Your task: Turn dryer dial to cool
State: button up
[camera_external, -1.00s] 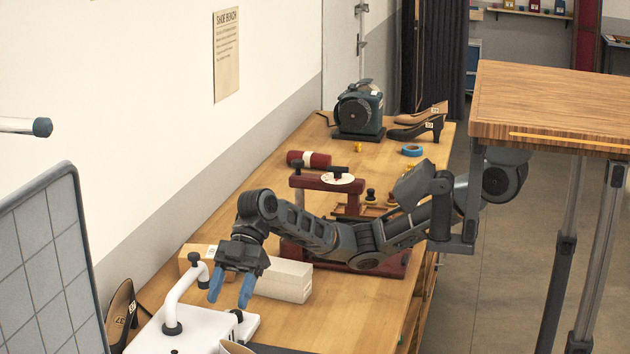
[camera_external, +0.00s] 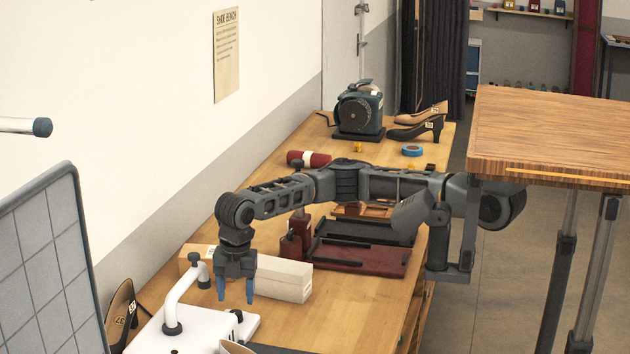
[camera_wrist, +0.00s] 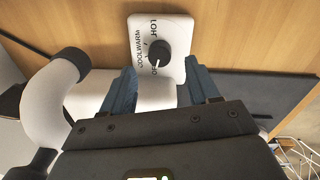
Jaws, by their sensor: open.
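The white dryer (camera_external: 200,325) has a curved pipe and stands at the near end of the bench. Its black round dial (camera_wrist: 158,53) sits on a white plate (camera_wrist: 178,32) in the wrist view. A white mark on the knob faces that lower edge, away from the COOL lettering at left. The dial also shows in the external view (camera_external: 237,314). My gripper (camera_external: 235,289) is open, empty and pointing down above the dial area, apart from it; its blue fingers (camera_wrist: 162,88) show too.
A pale box (camera_external: 283,279) lies just behind my gripper. The dryer's pipe (camera_external: 180,297) rises left of it. A dark red stand (camera_external: 375,260) is under my arm. A shoe (camera_external: 122,312) stands at the near left.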

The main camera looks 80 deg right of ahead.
jog(key=shift+w+a+f, duration=0.1)
jog(key=shift+f, duration=2.25)
jog(key=c, duration=1)
